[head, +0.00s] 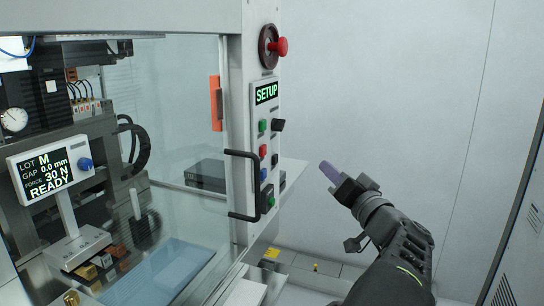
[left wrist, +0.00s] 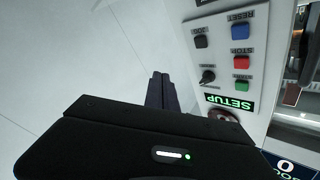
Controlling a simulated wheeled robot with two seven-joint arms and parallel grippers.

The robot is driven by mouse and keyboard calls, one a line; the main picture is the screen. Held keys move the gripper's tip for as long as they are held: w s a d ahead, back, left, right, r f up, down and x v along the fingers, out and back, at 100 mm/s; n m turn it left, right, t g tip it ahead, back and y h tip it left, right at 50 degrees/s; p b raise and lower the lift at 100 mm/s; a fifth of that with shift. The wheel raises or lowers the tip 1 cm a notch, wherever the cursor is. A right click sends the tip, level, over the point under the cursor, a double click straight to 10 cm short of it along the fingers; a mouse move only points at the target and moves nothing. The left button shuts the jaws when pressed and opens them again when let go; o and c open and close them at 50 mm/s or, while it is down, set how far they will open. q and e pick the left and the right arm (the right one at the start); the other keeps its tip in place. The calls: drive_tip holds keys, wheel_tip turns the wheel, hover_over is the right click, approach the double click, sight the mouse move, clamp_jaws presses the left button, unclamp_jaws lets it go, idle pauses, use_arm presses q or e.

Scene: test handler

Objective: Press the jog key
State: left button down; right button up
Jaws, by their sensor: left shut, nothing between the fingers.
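The jog key is a black square button labelled JOG, and it shows in the left wrist view (left wrist: 201,41), where the panel appears upside down. In the head view the jog key (head: 275,160) is a small dark button on the machine's control panel. My left gripper (head: 324,168) is shut and empty, to the right of the panel and apart from it. In the left wrist view its closed fingers (left wrist: 161,78) point at bare wall, left of the panel. My right gripper is not in view.
The panel also has a SETUP display (head: 266,93), a black selector, and green, red and blue buttons. A red emergency stop (head: 280,47) sits above. A black door handle (head: 243,185) juts out left of the panel. Space around my gripper is clear.

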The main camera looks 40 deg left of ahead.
sight(275, 159)
use_arm(q)
drive_tip(key=s+a+b, duration=0.1)
drive_tip(key=s+a, duration=0.2)
drive_tip(key=a, duration=0.5)
idle(0.5)
drive_tip(key=shift+s+a+r+b, duration=0.1)
drive_tip(key=shift+a+b, duration=0.05)
drive_tip(key=shift+b, duration=0.15)
idle(1.7)
drive_tip(key=shift+s+a, duration=0.1)
drive_tip(key=shift+a, duration=0.15)
